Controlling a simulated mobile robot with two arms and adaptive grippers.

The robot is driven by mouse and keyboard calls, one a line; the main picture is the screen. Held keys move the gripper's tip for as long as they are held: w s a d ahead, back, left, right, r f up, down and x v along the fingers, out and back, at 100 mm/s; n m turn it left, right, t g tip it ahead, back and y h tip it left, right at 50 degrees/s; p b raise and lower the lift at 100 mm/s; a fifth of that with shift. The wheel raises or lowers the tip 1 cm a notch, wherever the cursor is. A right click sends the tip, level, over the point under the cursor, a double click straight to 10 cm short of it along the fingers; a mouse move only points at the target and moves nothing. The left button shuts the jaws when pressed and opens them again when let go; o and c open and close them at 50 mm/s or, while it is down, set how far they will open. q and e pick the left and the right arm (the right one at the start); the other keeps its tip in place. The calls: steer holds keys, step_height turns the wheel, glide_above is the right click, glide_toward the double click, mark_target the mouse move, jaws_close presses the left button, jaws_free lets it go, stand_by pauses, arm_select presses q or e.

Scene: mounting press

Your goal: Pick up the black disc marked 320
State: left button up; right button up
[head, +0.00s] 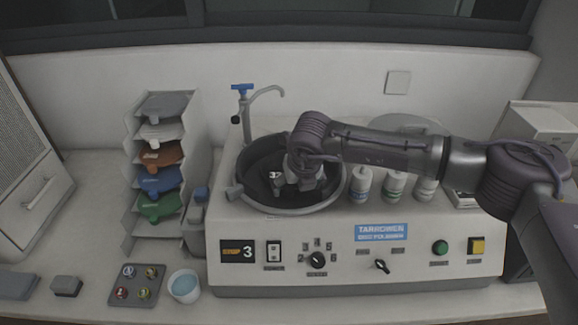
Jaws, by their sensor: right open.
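A black disc (262,187) lies in the round dark bowl (250,205) of the polishing machine. A small white marking shows on it at its left, partly covered, and I cannot read it as 320. My right gripper (303,186) reaches down into the bowl over the disc's right part, with its arm coming in from the right. It is open. Its fingertips are small and dark here, and I cannot tell whether they touch the disc. My left gripper is not in view.
The bowl's rim surrounds my right gripper. A blue-handled tap (243,92) stands behind the bowl, and several white bottles (361,184) stand to its right. A rack (135,190) of coloured discs is at left. A cup (184,286) and a small tray (136,285) lie in front.

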jaws_close()
stand_by(0.4)
steer(key=shift+r, duration=0.15)
